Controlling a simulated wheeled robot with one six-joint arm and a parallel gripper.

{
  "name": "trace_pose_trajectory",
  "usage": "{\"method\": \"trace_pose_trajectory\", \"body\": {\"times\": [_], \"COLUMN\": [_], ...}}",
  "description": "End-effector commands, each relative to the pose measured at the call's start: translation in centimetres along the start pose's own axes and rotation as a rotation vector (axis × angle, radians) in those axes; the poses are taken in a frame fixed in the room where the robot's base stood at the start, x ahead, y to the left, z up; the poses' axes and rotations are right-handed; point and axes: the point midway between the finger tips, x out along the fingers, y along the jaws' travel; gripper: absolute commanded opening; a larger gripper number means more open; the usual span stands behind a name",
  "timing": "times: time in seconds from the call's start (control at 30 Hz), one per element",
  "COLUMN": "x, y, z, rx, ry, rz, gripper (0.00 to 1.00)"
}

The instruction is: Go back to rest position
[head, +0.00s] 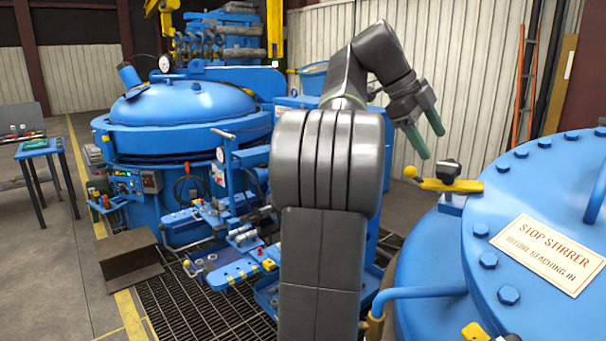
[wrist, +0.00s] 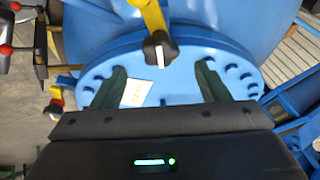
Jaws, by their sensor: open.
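My gripper (head: 424,131) is raised on my grey arm at the right of centre in the head view. Its two green fingers point down and to the right, and they are apart and empty. In the wrist view the fingers of my gripper (wrist: 162,88) stand apart with nothing between them in their grasp. A black knob (head: 448,171) on a yellow lever (head: 450,186) is just below and right of the fingertips in the head view. The black knob (wrist: 158,50) shows beyond the fingers in the wrist view. I cannot tell whether anything touches.
A large blue bolted vessel (head: 480,240) with a "STOP STIRRER" sign (head: 548,255) fills the right side. A blue domed furnace (head: 190,105) stands at the left. A blue bench with fittings (head: 225,275) sits on floor grating. A small blue table (head: 40,148) is far left.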

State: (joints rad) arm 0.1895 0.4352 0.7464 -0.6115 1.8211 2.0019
Motion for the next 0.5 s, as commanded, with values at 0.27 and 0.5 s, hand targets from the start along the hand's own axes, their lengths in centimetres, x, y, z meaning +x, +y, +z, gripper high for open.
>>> {"method": "trace_pose_trajectory", "body": {"times": [0.27,0.5], "x": [5.7,7.8], "y": [0.1,0.3], "z": [-0.1,0.0], "rx": [0.001,-0.115], "ry": [0.001,0.0], "rz": [0.003,-0.049], "gripper": [0.69,0.69]}}
